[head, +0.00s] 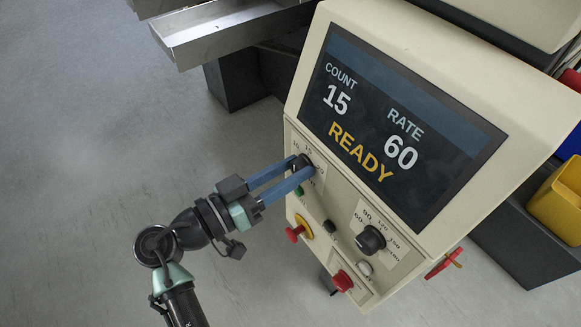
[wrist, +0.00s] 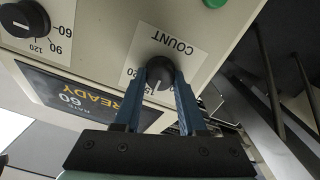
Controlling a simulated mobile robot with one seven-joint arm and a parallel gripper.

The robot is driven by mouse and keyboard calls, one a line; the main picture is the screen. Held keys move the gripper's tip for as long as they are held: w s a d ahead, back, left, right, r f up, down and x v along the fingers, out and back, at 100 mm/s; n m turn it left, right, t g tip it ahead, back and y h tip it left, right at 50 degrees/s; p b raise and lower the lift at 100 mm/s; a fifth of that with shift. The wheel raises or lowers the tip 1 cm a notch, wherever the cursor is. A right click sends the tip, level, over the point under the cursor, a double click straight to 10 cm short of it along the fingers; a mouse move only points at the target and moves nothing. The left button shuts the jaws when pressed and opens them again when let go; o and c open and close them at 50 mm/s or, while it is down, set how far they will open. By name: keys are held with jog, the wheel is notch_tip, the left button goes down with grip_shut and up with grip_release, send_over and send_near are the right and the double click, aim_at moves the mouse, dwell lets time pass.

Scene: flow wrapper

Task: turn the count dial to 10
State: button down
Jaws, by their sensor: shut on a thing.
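The count dial (wrist: 160,73) is a black round knob with a white pointer line, on a pale plate marked COUNT in the wrist view. My gripper (wrist: 168,85) is shut on the count dial, one blue finger on each side of it. In the head view my gripper (head: 297,170) reaches the panel from the left, and its fingers partly hide the count dial (head: 300,161) and its numbers. The screen (head: 390,130) reads COUNT 15, RATE 60 and READY. The fingers also hide some of the scale in the wrist view.
The rate dial (head: 371,240) is to the lower right on the same panel. A green button (head: 299,191), a red knob on a yellow ring (head: 303,227) and a red knob (head: 342,281) are close below. A metal tray (head: 225,33) is behind; the floor at left is clear.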

jog(key=n+p, duration=0.4)
jog(key=n, duration=0.1)
jog(key=shift+r+n, duration=0.15)
jog(key=shift+n, duration=0.25)
jog(key=n+p, duration=0.2)
jog(key=n, duration=0.1)
jog(key=shift+p, duration=0.4)
jog(key=shift+f+n+p, duration=0.2)
jog(key=shift+n+p, duration=0.55)
jog(key=shift+n, duration=0.65)
jog(key=shift+a+f, duration=0.1)
jog(key=shift+c, duration=2.3)
grip_release()
jog(key=shift+w, duration=0.1)
